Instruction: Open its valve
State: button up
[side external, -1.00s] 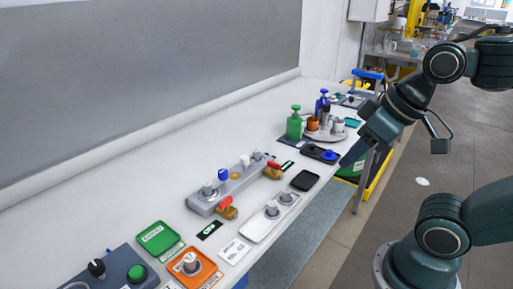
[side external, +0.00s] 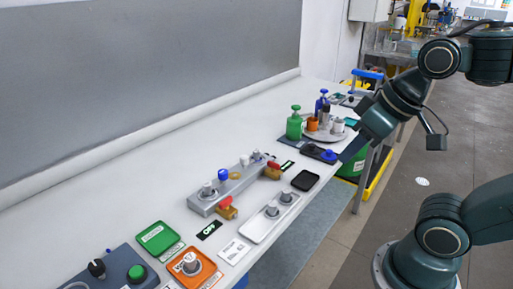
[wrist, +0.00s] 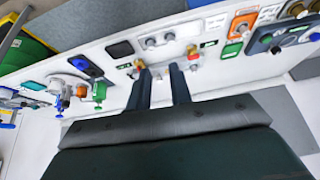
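Two brass valves with red handles stand at the front of a grey metal block (side external: 232,187) on the bench. The near valve (side external: 228,208) is at the block's front-left end, and the far valve (side external: 272,170) is at its right end. In the wrist view, red and brass valve parts show near the left fingertip (wrist: 136,68) and to the right of the fingers (wrist: 192,54). My gripper (wrist: 160,69) is open and empty, its two dark fingers apart. In the side view it hangs over the bench's front edge, to the right of both valves and apart from them.
A black "OFF" card (side external: 209,230) lies near the near valve. A pale tray (side external: 270,216) with two knobs and a black pad (side external: 305,181) lie in front. Green (side external: 294,124) and blue pump bottles stand at the back right. The rear bench strip is clear.

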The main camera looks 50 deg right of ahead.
jog(key=m+g, duration=0.5)
jog(key=m, duration=1.3)
send_over(226, 199)
notch_tip(226, 199, down, 5)
notch_tip(226, 199, down, 14)
jog(key=shift+r, duration=0.15)
jog(key=shift+c, duration=0.2)
grip_shut()
